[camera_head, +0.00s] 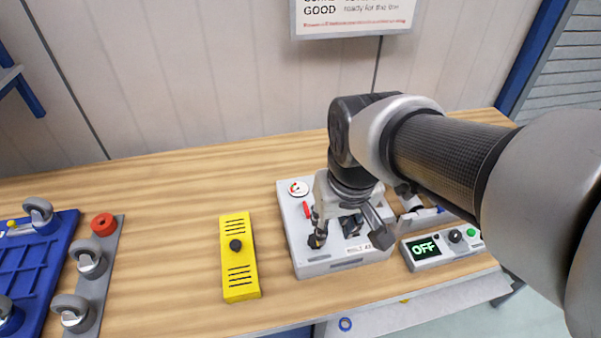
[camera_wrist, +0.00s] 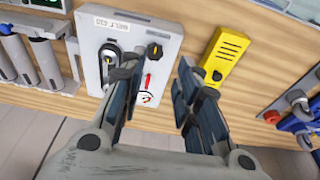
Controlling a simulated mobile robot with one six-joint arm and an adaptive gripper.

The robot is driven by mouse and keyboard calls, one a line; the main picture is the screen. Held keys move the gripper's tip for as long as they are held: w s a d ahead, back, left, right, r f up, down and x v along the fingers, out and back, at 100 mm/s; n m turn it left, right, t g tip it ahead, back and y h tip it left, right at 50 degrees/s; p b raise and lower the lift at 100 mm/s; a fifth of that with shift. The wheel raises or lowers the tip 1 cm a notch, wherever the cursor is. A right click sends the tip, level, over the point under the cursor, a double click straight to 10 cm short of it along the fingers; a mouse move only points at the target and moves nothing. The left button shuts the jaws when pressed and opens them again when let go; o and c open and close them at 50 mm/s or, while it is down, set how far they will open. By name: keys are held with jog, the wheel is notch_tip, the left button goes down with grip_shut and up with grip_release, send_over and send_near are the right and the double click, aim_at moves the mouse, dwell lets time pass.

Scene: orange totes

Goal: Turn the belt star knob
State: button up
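The white belt panel (camera_head: 320,262) stands on the bench; in the wrist view, its face (camera_wrist: 97,13) has a label that appears to start with "BELT". A black star-shaped knob with a yellow mark (camera_wrist: 155,50) sits on the panel. In the head view, what looks like the same knob (camera_head: 316,241) is close to one finger. My gripper (camera_wrist: 158,70) is open and empty, fingers spread above the panel. It also shows in the head view (camera_head: 350,232). Contact with the knob cannot be told.
A yellow box with a black knob (camera_head: 238,262) stands left of the panel. A control box reading OFF (camera_head: 428,250) stands to the right. A grey strip with casters (camera_head: 99,260) and a blue tray (camera_head: 40,262) lie far left. Bare wood lies between.

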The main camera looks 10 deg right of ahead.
jog(key=shift+o, duration=1.3)
jog(key=shift+g, duration=0.7)
jog(key=w+p, duration=0.1)
jog(key=w+r+p, duration=0.1)
jog(key=w+p, duration=0.2)
jog(key=w, duration=0.1)
jog(key=shift+w+r, duration=0.1)
jog(key=shift+r, duration=0.3)
jog(key=shift+o, duration=1.3)
jog(key=shift+g, duration=0.5)
jog(key=w+p, duration=0.1)
jog(key=w+f+p, duration=0.1)
jog(key=p, duration=0.1)
jog(key=w+f+p, duration=0.1)
jog(key=w, duration=0.1)
jog(key=shift+d, duration=0.1)
jog(key=b, duration=0.3)
send_near(316, 242)
jog(key=f, duration=0.5)
jog(key=w+f, duration=0.1)
jog(key=f, duration=0.2)
jog(key=shift+d+f, duration=0.1)
jog(key=shift+f, duration=0.15)
jog(key=c, duration=1.1)
